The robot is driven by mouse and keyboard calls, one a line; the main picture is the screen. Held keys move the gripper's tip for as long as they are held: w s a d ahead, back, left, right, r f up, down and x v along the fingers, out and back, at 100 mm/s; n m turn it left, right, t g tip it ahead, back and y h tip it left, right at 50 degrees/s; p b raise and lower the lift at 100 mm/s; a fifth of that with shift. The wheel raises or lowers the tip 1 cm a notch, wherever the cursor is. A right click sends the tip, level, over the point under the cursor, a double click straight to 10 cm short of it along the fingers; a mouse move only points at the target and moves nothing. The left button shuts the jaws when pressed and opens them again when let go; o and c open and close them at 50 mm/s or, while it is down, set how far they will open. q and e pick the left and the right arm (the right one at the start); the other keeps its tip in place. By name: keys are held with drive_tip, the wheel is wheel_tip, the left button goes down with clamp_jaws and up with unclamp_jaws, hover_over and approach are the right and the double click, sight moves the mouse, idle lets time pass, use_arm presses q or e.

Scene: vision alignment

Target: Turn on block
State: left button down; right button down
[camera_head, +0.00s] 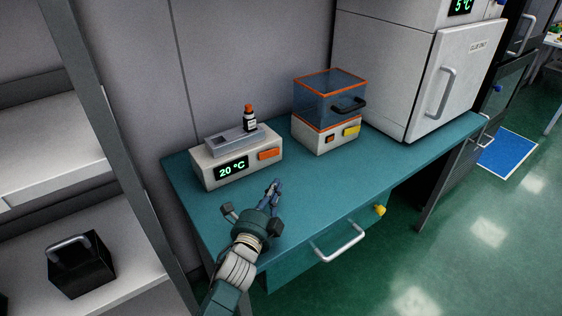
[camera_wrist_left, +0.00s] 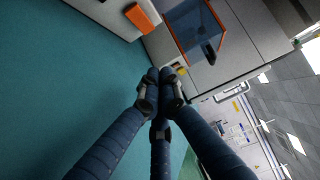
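The heating block (camera_head: 240,160) is a white unit on the teal bench, with a grey metal block on top. Its green display (camera_head: 231,170) reads 20 °C, and an orange button (camera_head: 269,154) sits right of it on the front. A small dark vial with an orange cap (camera_head: 249,117) stands in the metal block. My left gripper (camera_head: 275,188) is over the bench in front of the unit, apart from the button. In the left wrist view its blue fingers (camera_wrist_left: 160,74) come together at the tips, with nothing visible between them; the orange button (camera_wrist_left: 142,18) shows at the top.
A white device with a clear orange-rimmed lid (camera_head: 328,98) stands right of the block. A white cabinet (camera_head: 410,80) stands on the bench's right end. A drawer handle (camera_head: 340,244) juts from the bench front. Shelving (camera_head: 70,180) is at left. Bench space before the units is clear.

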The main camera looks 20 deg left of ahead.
sight(269, 154)
use_arm(q)
drive_tip(key=shift+s+r, duration=0.2)
drive_tip(key=w+b, duration=0.1)
drive_tip(key=w, duration=0.2)
drive_tip(key=w+b, duration=0.2)
drive_tip(key=w, duration=0.2)
drive_tip(key=w+b, duration=0.1)
drive_tip(key=w, duration=0.2)
drive_tip(key=shift+w+f, duration=0.25)
drive_tip(key=shift+w, duration=0.05)
drive_tip(key=shift+w+a+r+b, duration=0.1)
drive_tip(key=shift+w+a+b, duration=0.2)
drive_tip(key=shift+w+a, duration=0.6)
drive_tip(key=shift+w+a+r, duration=0.1)
drive_tip(key=shift+w+a, duration=0.2)
drive_tip(key=shift+a, duration=0.25)
drive_tip(key=shift+w+a+b, duration=0.2)
drive_tip(key=shift+w+b, duration=0.2)
drive_tip(key=shift+w, duration=0.1)
